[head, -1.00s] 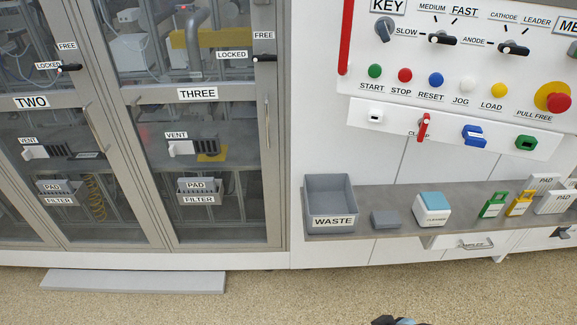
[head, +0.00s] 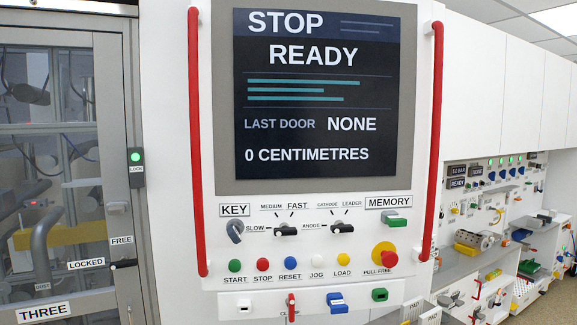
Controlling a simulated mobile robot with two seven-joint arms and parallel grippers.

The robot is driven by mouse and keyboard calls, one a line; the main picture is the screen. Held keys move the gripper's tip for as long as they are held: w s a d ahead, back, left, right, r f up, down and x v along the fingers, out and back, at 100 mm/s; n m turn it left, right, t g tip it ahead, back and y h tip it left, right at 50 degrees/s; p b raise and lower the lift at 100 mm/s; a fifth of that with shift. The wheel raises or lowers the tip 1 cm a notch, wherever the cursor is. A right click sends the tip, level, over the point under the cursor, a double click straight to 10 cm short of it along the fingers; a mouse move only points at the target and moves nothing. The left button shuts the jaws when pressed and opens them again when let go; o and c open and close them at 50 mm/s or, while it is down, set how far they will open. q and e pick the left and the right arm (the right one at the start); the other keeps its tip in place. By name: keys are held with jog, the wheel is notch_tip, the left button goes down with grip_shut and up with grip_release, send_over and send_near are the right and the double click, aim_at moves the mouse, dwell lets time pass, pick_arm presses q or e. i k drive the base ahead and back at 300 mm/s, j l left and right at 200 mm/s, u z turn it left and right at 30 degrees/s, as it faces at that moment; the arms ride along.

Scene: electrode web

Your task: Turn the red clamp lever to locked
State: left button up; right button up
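A small red lever (head: 291,306) stands upright on the white strip below the control panel, at the bottom middle of the head view. It covers part of a label that seems to read CLAMP. No locked or free marking shows beside it. Another small red part (head: 477,289) shows on the bench front at the far right, too small to identify. Neither of my grippers is in view.
A white control panel (head: 222,290) carries knobs, coloured buttons and a red-yellow stop knob (head: 384,253). A dark screen (head: 316,95) sits above, between two red vertical bars (head: 194,140). A glazed door (head: 75,170) is left; a cluttered bench (head: 460,262) recedes right.

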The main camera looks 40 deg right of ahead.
aim_at(290, 301)
jog(key=z, duration=1.25)
